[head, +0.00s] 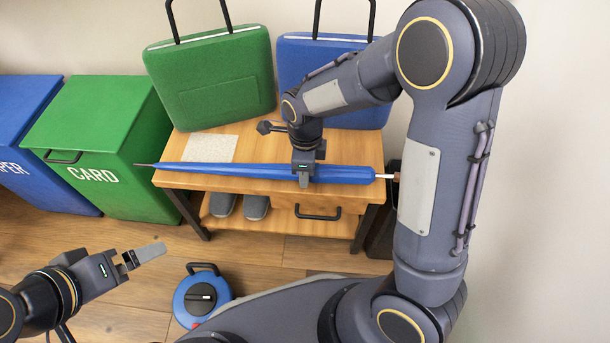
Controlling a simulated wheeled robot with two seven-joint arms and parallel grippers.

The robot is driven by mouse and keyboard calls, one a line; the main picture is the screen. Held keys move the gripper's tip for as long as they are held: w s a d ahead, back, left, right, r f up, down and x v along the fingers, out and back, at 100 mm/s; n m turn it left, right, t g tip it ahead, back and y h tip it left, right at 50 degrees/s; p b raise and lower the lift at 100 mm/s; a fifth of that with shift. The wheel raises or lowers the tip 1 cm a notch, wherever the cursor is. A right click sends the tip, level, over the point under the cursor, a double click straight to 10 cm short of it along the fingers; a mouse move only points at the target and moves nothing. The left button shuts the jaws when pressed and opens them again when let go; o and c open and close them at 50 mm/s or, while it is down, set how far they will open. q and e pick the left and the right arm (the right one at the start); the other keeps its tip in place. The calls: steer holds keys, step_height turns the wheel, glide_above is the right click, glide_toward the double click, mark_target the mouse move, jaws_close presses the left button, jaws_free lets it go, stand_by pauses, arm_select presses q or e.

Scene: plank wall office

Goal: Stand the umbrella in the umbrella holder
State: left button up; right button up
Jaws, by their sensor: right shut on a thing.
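The umbrella (235,172) is blue, long and furled. It lies level across the wooden bench, its thin dark tip past the bench's left edge and its pale handle end at the right, partly behind my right arm. My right gripper (303,178) is shut on the umbrella right of its middle, from above. I cannot tell whether the umbrella touches the bench top. My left gripper (150,253) is empty over the floor at lower left; its finger gap does not show. A dark upright thing (379,238) right of the bench, mostly hidden by my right arm, may be the umbrella holder.
The bench (265,148) carries a green case (212,85), a blue case (300,65) and a pale sheet (210,148). Grey shoes (256,207) sit on its lower shelf. Green (100,135) and blue bins (25,110) stand left. A blue reel (202,297) is on the floor.

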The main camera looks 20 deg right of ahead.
steer(key=shift+f, duration=0.95)
steer(key=shift+r, duration=0.1)
steer(key=o, duration=0.9)
steer(key=shift+f, duration=0.25)
steer(key=shift+c, duration=0.2)
steer(key=o, duration=0.5)
steer(key=shift+c, duration=0.2)
